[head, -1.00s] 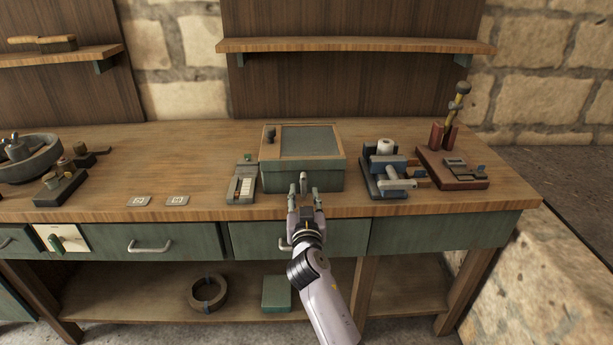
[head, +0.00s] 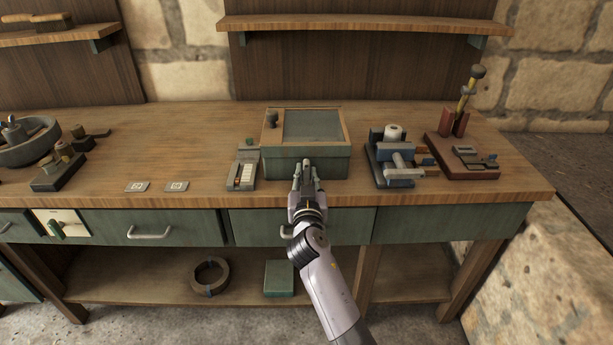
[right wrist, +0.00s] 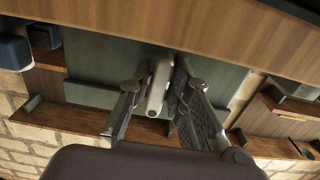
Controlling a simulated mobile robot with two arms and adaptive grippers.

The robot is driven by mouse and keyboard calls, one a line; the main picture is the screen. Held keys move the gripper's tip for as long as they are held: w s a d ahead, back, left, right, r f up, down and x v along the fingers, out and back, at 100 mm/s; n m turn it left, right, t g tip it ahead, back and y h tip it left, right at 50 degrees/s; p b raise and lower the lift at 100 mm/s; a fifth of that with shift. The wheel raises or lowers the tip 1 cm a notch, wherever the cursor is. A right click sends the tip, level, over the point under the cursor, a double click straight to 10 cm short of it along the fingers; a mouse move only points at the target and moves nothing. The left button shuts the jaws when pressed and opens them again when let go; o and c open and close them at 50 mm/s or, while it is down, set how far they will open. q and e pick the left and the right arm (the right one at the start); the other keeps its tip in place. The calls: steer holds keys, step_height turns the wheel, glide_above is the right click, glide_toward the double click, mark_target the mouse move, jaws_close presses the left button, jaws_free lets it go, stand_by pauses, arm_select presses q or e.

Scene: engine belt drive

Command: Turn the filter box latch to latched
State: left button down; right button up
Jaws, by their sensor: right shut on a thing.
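The filter box (head: 335,166) is a green box with a wood-framed lid and a dark mesh panel, standing near the bench's front edge. Its latch is a pale grey lever (right wrist: 158,86) on the front face, seen in the right wrist view. In the head view it is mostly hidden by my fingers. My right gripper (head: 307,172) is at the box's front face, and its fingers are shut on the lever. In the right wrist view the gripper (right wrist: 160,98) has one finger on each side of the lever. My left gripper is out of view.
A small grey tray device (head: 242,172) stands close left of the box. A blue and grey clamp fixture (head: 398,165) stands to the right, with a red-brown base (head: 462,160) beyond it. The bench top is clear further left, around two small labelled cards (head: 176,186).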

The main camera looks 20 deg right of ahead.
jaws_close()
steer(key=shift+n, duration=0.4)
steer(key=n, duration=0.3)
steer(key=shift+d, duration=0.15)
steer(key=n, duration=0.4)
steer(key=shift+s+d+r+p, duration=0.1)
steer(key=shift+r+p, duration=0.1)
steer(key=shift+p, duration=0.15)
steer(key=n+p, duration=0.1)
steer(key=n, duration=0.4)
steer(key=shift+d+r, duration=0.1)
steer(key=shift+r, duration=0.05)
steer(key=n+p, duration=0.2)
steer(key=n, duration=0.2)
steer(key=shift+n, duration=0.4)
